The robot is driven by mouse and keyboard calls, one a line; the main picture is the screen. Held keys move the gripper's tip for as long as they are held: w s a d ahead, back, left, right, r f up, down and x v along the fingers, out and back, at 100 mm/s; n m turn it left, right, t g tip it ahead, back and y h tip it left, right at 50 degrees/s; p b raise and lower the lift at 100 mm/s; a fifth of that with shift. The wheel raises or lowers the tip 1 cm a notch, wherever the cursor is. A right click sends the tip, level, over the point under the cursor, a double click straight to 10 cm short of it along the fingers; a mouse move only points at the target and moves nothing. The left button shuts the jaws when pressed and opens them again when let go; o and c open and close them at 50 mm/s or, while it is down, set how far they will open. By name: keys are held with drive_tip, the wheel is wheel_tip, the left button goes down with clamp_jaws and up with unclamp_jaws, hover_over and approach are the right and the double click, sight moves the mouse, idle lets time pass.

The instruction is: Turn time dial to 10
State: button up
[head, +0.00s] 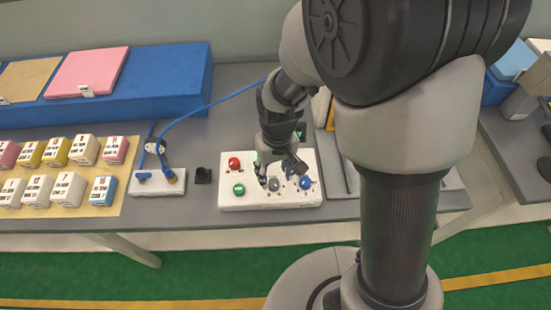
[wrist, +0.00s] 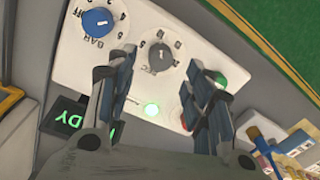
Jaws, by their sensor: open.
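The white control panel (head: 250,203) lies on the grey table and fills much of the wrist view (wrist: 65,60). Its grey dial (wrist: 160,57) has a round white numbered scale, partly hidden by my fingers. The dial also shows in the head view (head: 274,184). A blue dial (wrist: 97,22) with a scale marked BAR sits beside it. My gripper (wrist: 161,60) is open over the panel, its two fingers on either side of the grey dial in the wrist view. I cannot tell whether they touch it. My gripper also shows in the head view (head: 279,174).
A red button (head: 234,163) and a green button (head: 239,189) are on the panel's left. A green-lettered display (wrist: 75,120) stands beside the panel.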

wheel_tip(320, 180, up, 7)
drive_tip(key=shift+d+r, duration=0.15)
drive_tip(key=shift+r, duration=0.05)
idle(0.5)
wheel_tip(320, 180, up, 9)
drive_tip(key=m+t, duration=0.1)
drive_tip(key=t, duration=0.1)
hover_over(276, 182)
drive_tip(key=s+d, duration=0.4)
drive_tip(key=d, duration=0.1)
drive_tip(key=s+d+r+m+t, duration=0.2)
drive_tip(key=s+d+r, duration=0.3)
drive_tip(key=s, duration=0.4)
drive_tip(key=shift+s+r+t, duration=0.3)
drive_tip(key=shift+s, duration=0.05)
drive_tip(key=shift+d, duration=0.1)
drive_tip(key=shift+c, duration=0.4)
